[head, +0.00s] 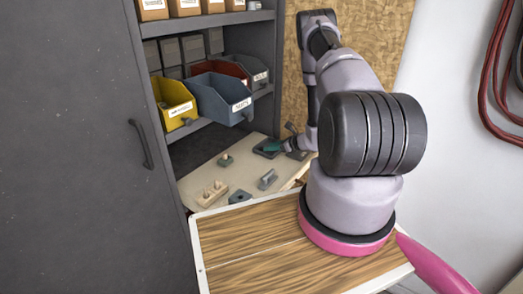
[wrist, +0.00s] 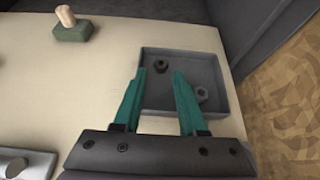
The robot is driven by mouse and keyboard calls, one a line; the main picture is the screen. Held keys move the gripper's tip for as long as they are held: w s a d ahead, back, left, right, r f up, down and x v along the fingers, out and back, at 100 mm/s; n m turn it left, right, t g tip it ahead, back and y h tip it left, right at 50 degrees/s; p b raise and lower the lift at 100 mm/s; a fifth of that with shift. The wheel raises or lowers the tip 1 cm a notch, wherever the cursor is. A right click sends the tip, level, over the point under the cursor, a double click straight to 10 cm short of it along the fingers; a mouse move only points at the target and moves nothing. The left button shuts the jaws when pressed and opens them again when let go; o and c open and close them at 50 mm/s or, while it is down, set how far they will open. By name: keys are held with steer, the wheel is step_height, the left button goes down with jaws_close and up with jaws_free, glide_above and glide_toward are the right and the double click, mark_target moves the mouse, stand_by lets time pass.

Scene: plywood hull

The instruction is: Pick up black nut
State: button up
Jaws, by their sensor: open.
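In the wrist view, a small black nut (wrist: 160,65) lies inside a shallow dark grey tray (wrist: 222,92), towards its far left part. My gripper (wrist: 163,71) has two teal fingers, apart and empty. The fingertips appear over the tray on either side of the black nut; their height above it is hard to tell. In the head view, my gripper (head: 273,146) shows small at the tray, and the nuts cannot be made out there.
A wooden peg on a green block (wrist: 73,28) stands left of the tray on the pale worktop (wrist: 75,85). In the head view, yellow (head: 174,103) and blue (head: 222,97) bins sit on the shelf above.

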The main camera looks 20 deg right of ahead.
mark_target(262, 148)
steer(key=shift+x, duration=1.95)
jaws_close()
steer(key=shift+r, duration=0.1)
